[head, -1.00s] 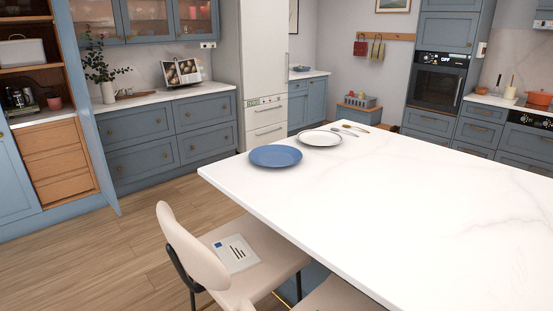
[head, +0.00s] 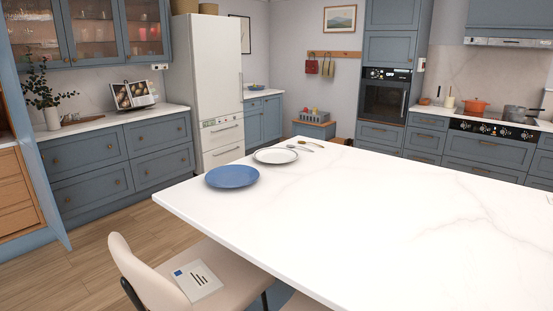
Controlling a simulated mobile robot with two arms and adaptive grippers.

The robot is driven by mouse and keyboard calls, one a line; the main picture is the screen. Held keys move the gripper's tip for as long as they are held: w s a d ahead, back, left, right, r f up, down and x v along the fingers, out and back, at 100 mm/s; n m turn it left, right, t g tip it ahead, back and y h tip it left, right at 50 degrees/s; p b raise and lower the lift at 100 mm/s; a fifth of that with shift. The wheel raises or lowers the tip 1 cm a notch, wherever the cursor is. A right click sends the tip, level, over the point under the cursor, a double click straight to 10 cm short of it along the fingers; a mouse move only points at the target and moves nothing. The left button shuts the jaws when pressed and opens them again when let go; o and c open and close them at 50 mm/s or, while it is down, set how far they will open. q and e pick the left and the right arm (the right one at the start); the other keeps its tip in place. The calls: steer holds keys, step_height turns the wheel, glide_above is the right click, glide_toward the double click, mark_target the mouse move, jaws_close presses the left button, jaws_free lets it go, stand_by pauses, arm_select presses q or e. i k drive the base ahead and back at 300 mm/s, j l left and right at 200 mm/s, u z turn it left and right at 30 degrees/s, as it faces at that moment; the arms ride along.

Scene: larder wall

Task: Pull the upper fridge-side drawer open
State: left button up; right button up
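The blue base cabinet left of the white fridge (head: 205,85) has two columns of drawers with small round knobs. The upper drawer nearest the fridge (head: 150,138) is closed, flush with its neighbours. Below it is a closed lower drawer (head: 150,174). The upper drawer farther from the fridge (head: 75,158) is also closed. Neither of my grippers is in the head view.
A white island (head: 350,210) fills the front and right, with a blue plate (head: 232,177) and a white plate (head: 276,156). A beige chair (head: 150,275) holding a booklet (head: 197,281) stands at its near side. Wooden floor (head: 95,255) is clear between island and drawers.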

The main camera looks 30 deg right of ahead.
mark_target(149, 129)
steer(key=i+j, duration=0.15)
steer(key=j, duration=0.25)
steer(key=i+j, duration=0.2)
steer(key=j, duration=0.15)
steer(key=i+j+u, duration=0.15)
steer(key=i, duration=0.25)
steer(key=i+j+u, duration=0.15)
steer(key=i+j, duration=0.2)
steer(key=i+j+u, duration=0.15)
steer(key=i, duration=0.4)
steer(key=i+j+u, duration=0.15)
steer(key=i, duration=0.3)
steer(key=i+z, duration=0.2)
steer(key=i, duration=0.4)
steer(key=i+z, duration=0.25)
steer(key=i, duration=0.4)
steer(key=i+j+z, duration=0.2)
steer(key=i, duration=0.4)
steer(key=i+l+z, duration=0.2)
steer(key=i+z, duration=0.7)
steer(key=i, duration=0.2)
steer(key=i+j+z, duration=0.25)
steer(key=i+z, duration=0.2)
steer(key=i, duration=0.15)
